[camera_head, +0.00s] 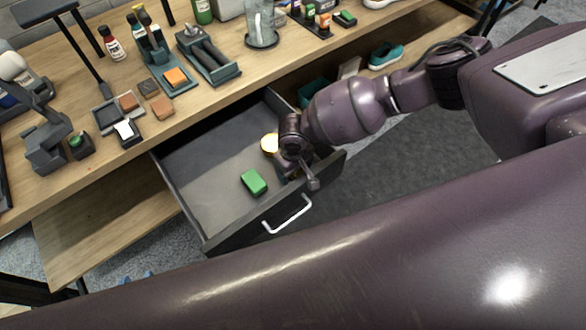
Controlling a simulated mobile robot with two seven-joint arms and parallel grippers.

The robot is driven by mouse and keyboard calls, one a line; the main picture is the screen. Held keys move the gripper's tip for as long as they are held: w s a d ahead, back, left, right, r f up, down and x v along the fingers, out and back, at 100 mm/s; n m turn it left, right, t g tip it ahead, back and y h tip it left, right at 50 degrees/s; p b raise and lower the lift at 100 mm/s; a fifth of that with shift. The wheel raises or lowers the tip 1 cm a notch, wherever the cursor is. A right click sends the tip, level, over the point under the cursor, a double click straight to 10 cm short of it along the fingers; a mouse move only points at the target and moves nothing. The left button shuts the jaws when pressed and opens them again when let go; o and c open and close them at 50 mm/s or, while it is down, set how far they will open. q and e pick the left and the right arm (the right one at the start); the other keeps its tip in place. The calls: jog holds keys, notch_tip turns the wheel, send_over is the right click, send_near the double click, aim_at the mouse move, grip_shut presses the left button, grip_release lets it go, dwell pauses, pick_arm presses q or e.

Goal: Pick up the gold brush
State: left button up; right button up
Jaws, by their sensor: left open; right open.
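A round gold-coloured thing (269,143), which looks like the gold brush, lies in the open drawer, partly hidden behind my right gripper. My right gripper (297,168) reaches down into the right part of the drawer, just right of the gold thing. It is open, and its fingertips are hard to make out. I cannot tell whether it touches the gold thing. My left gripper is not in view; a large purple arm link of mine fills the foreground.
The grey drawer (205,195) is pulled out and has a silver handle (288,215). A green block (254,182) lies in it. The wooden workbench (215,105) above holds brushes, bottles and sponges. A teal sneaker (385,55) is on a shelf at the right.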

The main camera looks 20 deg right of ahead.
pick_arm(q)
jog(key=shift+f, duration=0.1)
pick_arm(e)
jog(key=shift+f, duration=0.25)
jog(key=shift+c, duration=0.4)
pick_arm(q)
jog(key=shift+w, duration=0.25)
pick_arm(e)
jog(key=c, duration=0.9)
jog(key=shift+r, duration=0.15)
pick_arm(q)
jog(key=shift+w+r+p, duration=0.2)
jog(key=shift+r+p, duration=0.6)
jog(key=shift+r, duration=0.35)
jog(key=shift+w+r+p, duration=0.15)
jog(key=shift+r+p, duration=0.65)
jog(key=shift+r, duration=0.3)
pick_arm(e)
jog(key=shift+r, duration=9.9)
jog(key=o, duration=0.3)
jog(key=shift+c, duration=1.2)
